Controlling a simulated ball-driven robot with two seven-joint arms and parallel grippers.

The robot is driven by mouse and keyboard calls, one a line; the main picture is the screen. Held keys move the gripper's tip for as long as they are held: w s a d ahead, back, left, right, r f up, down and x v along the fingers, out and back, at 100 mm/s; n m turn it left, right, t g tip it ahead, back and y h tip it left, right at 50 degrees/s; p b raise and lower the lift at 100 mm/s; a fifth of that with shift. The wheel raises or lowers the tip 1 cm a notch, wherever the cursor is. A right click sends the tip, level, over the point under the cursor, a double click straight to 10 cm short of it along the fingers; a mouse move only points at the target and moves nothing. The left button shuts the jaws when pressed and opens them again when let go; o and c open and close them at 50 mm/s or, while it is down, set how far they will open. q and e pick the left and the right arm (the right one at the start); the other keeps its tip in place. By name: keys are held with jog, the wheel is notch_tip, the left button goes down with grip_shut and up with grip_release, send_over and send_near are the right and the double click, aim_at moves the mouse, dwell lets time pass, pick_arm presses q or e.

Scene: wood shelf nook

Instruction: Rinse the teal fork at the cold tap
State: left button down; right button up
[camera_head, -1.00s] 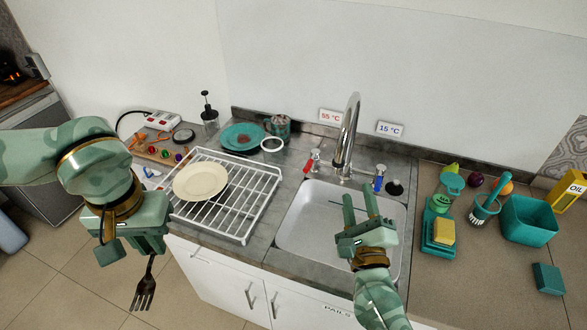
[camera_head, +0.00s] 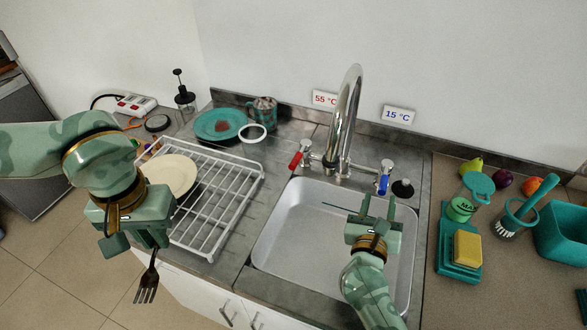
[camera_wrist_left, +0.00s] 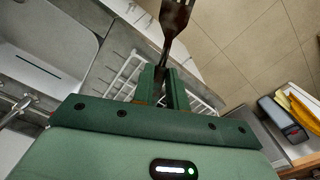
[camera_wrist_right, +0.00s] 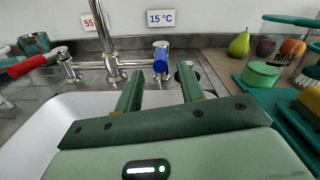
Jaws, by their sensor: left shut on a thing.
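A fork (camera_head: 147,282), dark brown rather than teal in these views, hangs tines down from my left gripper (camera_head: 153,247), left of the sink and in front of the drying rack. The left gripper is shut on its handle, which is partly hidden; the fork shows in the left wrist view (camera_wrist_left: 174,22). The cold tap has a blue handle (camera_head: 383,180) under the "15 °C" sign (camera_head: 398,115); it shows in the right wrist view (camera_wrist_right: 160,62). The spout (camera_head: 347,115) is chrome, with no water visible. My right gripper (camera_head: 378,207) is open and empty over the sink, short of the blue handle.
The sink (camera_head: 290,235) holds a thin dark teal strip (camera_head: 345,208). The red-handled tap (camera_head: 298,157) is left of the spout. A wire rack (camera_head: 215,205) with a cream plate (camera_head: 172,174) stands left. A black stopper (camera_head: 402,188) and a sponge (camera_head: 467,248) are on the right.

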aim_at(384, 178)
jog(key=x, duration=0.7)
jog(key=shift+r, duration=0.1)
jog(key=shift+s, duration=0.1)
jog(key=shift+c, duration=0.3)
